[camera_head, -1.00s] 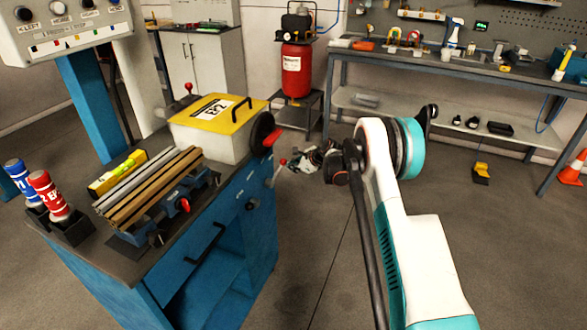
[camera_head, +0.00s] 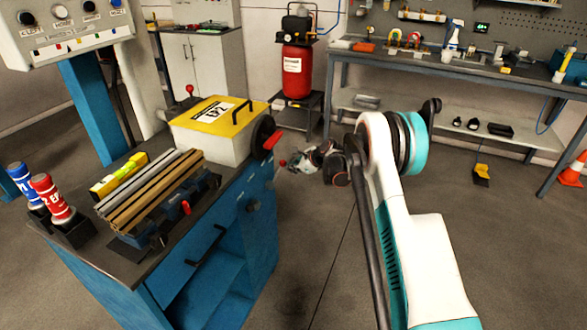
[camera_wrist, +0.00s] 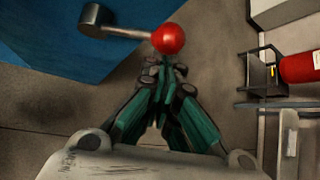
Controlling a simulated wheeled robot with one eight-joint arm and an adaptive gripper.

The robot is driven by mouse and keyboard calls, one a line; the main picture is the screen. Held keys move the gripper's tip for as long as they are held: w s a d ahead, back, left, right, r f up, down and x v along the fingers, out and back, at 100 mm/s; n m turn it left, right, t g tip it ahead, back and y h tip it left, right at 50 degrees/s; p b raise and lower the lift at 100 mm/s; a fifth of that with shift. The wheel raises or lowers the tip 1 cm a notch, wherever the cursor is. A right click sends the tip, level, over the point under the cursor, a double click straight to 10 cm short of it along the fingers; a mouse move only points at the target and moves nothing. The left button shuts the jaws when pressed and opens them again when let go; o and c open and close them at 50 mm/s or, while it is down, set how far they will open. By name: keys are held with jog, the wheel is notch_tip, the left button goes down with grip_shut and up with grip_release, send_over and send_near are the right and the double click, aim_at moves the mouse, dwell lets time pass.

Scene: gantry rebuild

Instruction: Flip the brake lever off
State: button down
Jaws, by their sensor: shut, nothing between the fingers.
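The brake lever is a grey arm with a red ball (camera_wrist: 168,38) on its end, reaching sideways from a round grey hub (camera_wrist: 95,18) on the blue cabinet in the wrist view. In the head view the red ball (camera_head: 283,163) shows small, at the cabinet's right side, and the lever's shaft is hard to make out. My gripper (camera_wrist: 166,64) is shut and empty, its fingertips right at the near side of the ball. I cannot tell if they touch it. In the head view my gripper (camera_head: 300,160) is small and partly hidden by my arm.
The blue cabinet (camera_head: 225,245) carries a yellow-lidded box (camera_head: 205,112), a vise with bars (camera_head: 155,190) and a handwheel with a red handle (camera_head: 264,137). A red compressor tank (camera_head: 297,72) stands behind on a stand. A workbench (camera_head: 450,68) is at the back right. The floor between is mostly clear.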

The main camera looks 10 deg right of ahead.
jog(key=s+a+r+p, duration=0.1)
jog(key=s+a+r, duration=0.2)
jog(key=s, duration=0.1)
jog(key=shift+a, duration=0.25)
dwell(0.3)
jog(key=shift+s+r, duration=0.1)
jog(key=shift+s, duration=0.1)
dwell(0.3)
jog(key=s+d+p, duration=0.2)
jog(key=s+d, duration=0.3)
jog(key=s, duration=0.3)
jog(key=shift+d+r, duration=0.2)
jog(key=shift+r, duration=0.2)
jog(key=shift+w, duration=0.1)
